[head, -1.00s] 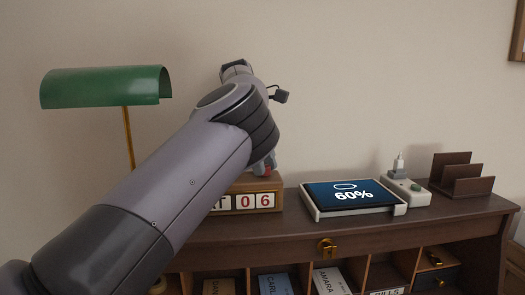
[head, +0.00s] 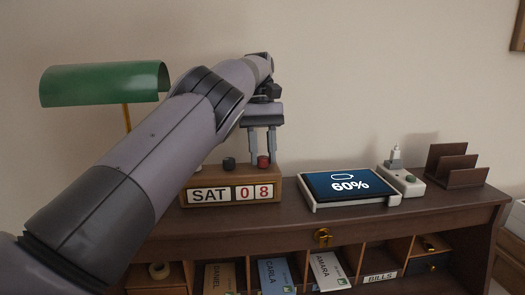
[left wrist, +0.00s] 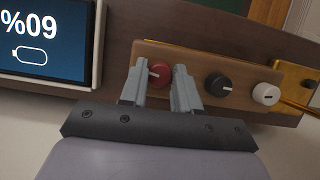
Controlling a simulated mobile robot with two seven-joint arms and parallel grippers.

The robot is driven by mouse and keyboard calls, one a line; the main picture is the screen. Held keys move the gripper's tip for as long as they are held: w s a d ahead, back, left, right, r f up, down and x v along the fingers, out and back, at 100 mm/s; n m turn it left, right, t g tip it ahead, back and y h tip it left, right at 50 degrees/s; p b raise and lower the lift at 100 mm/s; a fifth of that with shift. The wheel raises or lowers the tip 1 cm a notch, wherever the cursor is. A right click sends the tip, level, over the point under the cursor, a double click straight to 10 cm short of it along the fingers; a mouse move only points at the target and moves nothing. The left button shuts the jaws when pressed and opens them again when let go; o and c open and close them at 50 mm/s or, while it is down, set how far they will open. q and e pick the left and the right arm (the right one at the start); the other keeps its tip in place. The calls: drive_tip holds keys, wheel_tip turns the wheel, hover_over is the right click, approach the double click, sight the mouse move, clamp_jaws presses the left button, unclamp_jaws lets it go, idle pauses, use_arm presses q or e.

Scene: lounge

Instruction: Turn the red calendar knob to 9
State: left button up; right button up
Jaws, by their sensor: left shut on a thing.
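The wooden calendar (head: 232,198) stands on the desk and reads SAT 08 in the head view. The red knob (head: 263,161) is on its top at the right end. My left gripper (head: 262,158) points down over the calendar and is shut on the red knob. In the left wrist view the red knob (left wrist: 159,73) sits between the two fingertips (left wrist: 160,78), with a pale mark on its face. The black knob (left wrist: 218,85) and the white knob (left wrist: 265,94) are beside it, free of the gripper.
A tablet (head: 349,185) showing 60% lies in a white stand right of the calendar. A charger block (head: 402,181) and a brown letter holder (head: 457,166) are farther right. A green lamp (head: 105,83) stands behind my left arm. Labelled pigeonholes are below.

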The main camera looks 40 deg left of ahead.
use_arm(q)
drive_tip(key=shift+m, duration=0.4)
idle(0.3)
drive_tip(key=o, duration=1.1)
drive_tip(key=shift+c, duration=0.2)
drive_tip(key=shift+n, duration=0.4)
